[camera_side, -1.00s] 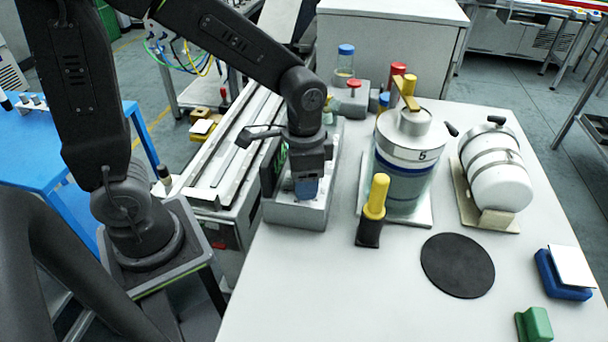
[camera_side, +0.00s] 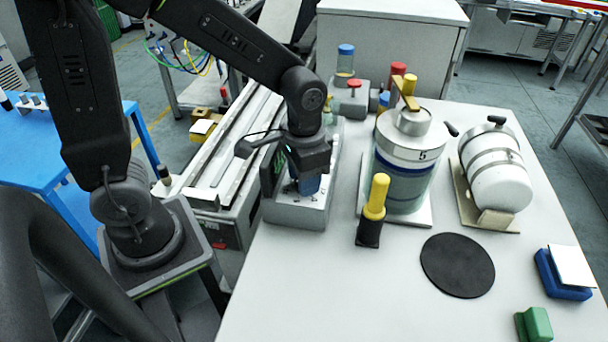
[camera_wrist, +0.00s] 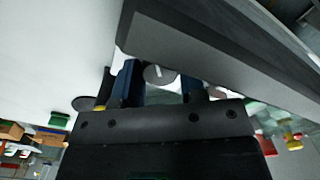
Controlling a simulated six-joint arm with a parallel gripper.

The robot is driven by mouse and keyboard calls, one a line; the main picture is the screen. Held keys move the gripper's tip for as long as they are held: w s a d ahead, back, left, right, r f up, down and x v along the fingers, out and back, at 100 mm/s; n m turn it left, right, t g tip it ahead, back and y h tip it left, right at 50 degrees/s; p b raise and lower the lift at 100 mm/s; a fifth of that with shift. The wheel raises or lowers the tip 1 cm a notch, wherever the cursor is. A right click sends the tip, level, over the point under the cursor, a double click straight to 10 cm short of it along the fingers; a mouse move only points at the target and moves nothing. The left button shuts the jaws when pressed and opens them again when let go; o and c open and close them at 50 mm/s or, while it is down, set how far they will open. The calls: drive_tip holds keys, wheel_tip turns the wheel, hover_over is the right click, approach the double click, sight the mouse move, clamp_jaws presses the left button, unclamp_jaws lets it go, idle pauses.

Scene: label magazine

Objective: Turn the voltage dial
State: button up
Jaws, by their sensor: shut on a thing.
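The voltage dial (camera_wrist: 158,75) is a round grey knob with a white mark, seen in the wrist view between the two dark blue fingers of my gripper (camera_wrist: 160,84). It is on the sloped grey instrument box (camera_wrist: 215,50). In the side view my gripper (camera_side: 308,186) points down over the top of the same grey box (camera_side: 292,212), its fingers shut on the dial. The fingers hide the dial in the side view, and I cannot read its setting.
Right of the box stand a glass vessel (camera_side: 405,175) marked 5, a yellow-handled tool (camera_side: 377,195) and a white tank (camera_side: 500,180). A black round mat (camera_side: 457,265) lies in front. The front middle of the table is clear. A conveyor (camera_side: 235,140) runs along the left.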

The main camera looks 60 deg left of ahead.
drive_tip(key=o, duration=0.9)
drive_tip(key=shift+o, duration=0.2)
drive_tip(key=shift+r, duration=0.1)
wheel_tip(320, 180, up, 14)
